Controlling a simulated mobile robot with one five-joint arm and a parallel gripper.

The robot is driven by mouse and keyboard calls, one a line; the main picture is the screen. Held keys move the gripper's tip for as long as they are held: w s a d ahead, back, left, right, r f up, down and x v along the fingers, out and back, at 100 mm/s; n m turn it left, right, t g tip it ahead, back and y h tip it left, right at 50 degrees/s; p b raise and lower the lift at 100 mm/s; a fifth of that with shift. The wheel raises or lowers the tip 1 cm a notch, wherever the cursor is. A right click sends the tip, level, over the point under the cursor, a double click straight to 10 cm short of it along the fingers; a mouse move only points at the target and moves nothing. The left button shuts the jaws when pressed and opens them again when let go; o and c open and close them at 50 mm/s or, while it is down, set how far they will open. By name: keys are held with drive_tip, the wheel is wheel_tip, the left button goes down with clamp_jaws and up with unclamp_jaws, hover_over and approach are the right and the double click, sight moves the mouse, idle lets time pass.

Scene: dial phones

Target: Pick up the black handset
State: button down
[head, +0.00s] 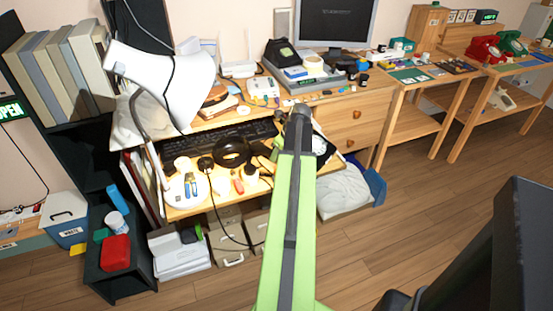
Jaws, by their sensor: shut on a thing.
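My gripper (300,112) is at the far end of my green arm, over the right part of the cluttered desk. The arm's end covers most of the jaws. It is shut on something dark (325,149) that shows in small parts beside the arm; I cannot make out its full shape. A black desk phone (281,53) stands at the back of the desk, left of the monitor. It is too small to tell whether a handset rests on it.
A white lamp (165,80) leans over the desk's left side. A red phone (485,49) and green phone (511,43) stand on the right tables. The wooden floor (420,205) at right is clear.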

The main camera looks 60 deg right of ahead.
drive_tip(key=shift+r, duration=0.1)
wheel_tip(320, 180, up, 17)
drive_tip(key=p, duration=1.7)
wheel_tip(320, 180, down, 17)
drive_tip(key=b, duration=1.7)
drive_tip(key=shift+f, duration=0.2)
drive_tip(key=shift+r, duration=0.3)
drive_tip(key=shift+f, duration=0.25)
drive_tip(key=c, duration=1.1)
unclamp_jaws()
